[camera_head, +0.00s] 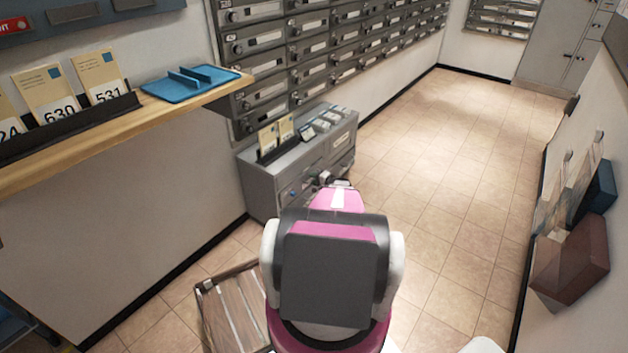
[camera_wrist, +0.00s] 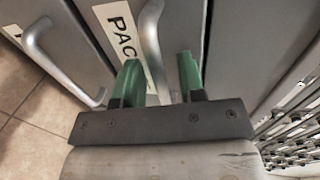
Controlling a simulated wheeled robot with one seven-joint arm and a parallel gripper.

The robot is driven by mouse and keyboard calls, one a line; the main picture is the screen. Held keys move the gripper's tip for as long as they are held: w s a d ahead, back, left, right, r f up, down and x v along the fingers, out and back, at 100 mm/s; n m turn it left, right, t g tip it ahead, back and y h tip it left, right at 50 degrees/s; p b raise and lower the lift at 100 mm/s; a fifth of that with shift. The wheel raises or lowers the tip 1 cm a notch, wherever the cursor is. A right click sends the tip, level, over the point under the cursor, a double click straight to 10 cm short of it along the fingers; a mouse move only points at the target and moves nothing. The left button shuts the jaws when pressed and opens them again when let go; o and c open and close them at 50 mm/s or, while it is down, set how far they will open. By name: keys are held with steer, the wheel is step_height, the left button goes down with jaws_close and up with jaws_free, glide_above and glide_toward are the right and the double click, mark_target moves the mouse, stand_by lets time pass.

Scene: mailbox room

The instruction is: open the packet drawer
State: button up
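The packet drawer (camera_wrist: 180,25) has a grey front with a white label reading "PAC", the rest hidden behind my gripper. Its curved metal bar handle (camera_wrist: 152,45) runs down between the two green fingers of my gripper (camera_wrist: 158,80) in the wrist view. The fingers stand apart, with visible gaps beside the handle, so the gripper is open around or just in front of it; exact depth is unclear. In the head view my gripper (camera_head: 327,178) is at the front of the low grey cabinet (camera_head: 262,190), mostly hidden by my arm.
Another drawer handle (camera_wrist: 62,62) is left of it in the wrist view. Card holders (camera_head: 277,138) stand on the cabinet, under the wall mailboxes (camera_head: 330,45). A wooden shelf (camera_head: 150,125) is at left, a crate (camera_head: 232,305) on the floor. Tiled floor (camera_head: 450,150) at right is clear.

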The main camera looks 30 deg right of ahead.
jaws_close()
steer(key=f+v, duration=0.2)
steer(key=v, duration=0.8)
steer(key=f+v, duration=0.2)
steer(key=v, duration=0.8)
steer(key=shift+s+d, duration=0.2)
steer(key=shift+s, duration=0.3)
steer(key=shift+f, duration=0.15)
jaws_free()
steer(key=v, duration=1.1)
